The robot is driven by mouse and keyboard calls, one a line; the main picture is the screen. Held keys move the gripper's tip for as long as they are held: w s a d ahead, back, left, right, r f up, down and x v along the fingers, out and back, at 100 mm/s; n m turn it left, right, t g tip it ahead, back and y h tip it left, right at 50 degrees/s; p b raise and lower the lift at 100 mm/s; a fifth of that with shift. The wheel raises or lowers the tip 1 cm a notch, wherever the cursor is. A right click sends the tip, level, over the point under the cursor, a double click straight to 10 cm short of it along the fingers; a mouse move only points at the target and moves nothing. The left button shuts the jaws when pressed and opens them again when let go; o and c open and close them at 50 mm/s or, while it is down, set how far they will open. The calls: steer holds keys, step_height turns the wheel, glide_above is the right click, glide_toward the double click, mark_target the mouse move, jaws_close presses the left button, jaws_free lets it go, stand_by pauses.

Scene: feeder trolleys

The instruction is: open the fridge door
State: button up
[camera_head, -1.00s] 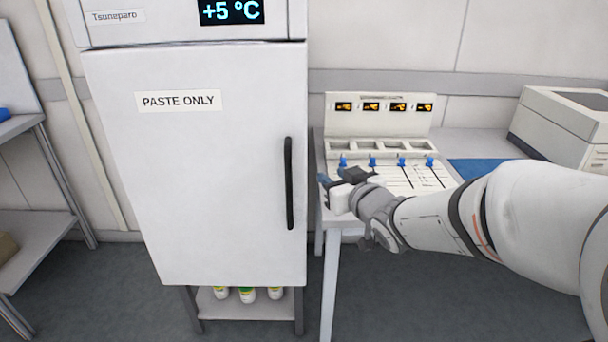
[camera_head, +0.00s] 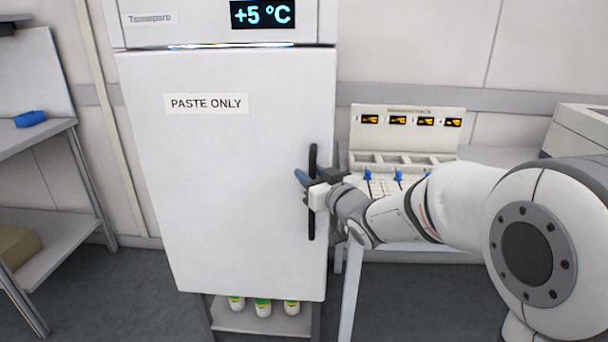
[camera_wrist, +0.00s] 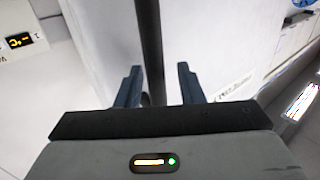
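The white fridge door (camera_head: 225,190) looks shut and carries a "PASTE ONLY" label. Its black vertical handle (camera_head: 312,225) is on the door's right side. My gripper (camera_head: 301,176) is at the upper half of the handle, reaching in from the right. In the wrist view the gripper (camera_wrist: 158,88) is open, with one blue finger on each side of the handle (camera_wrist: 150,50). Gaps show between the fingers and the bar. How deep the bar sits between the fingers is hard to tell.
A bench with a charging-style panel (camera_head: 407,128) and blue clips stands right of the fridge. A grey shelf (camera_head: 50,140) stands at the left. Several bottles (camera_head: 263,307) sit on the stand under the fridge. The floor before the fridge is clear.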

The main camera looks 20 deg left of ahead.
jaws_close()
stand_by(0.3)
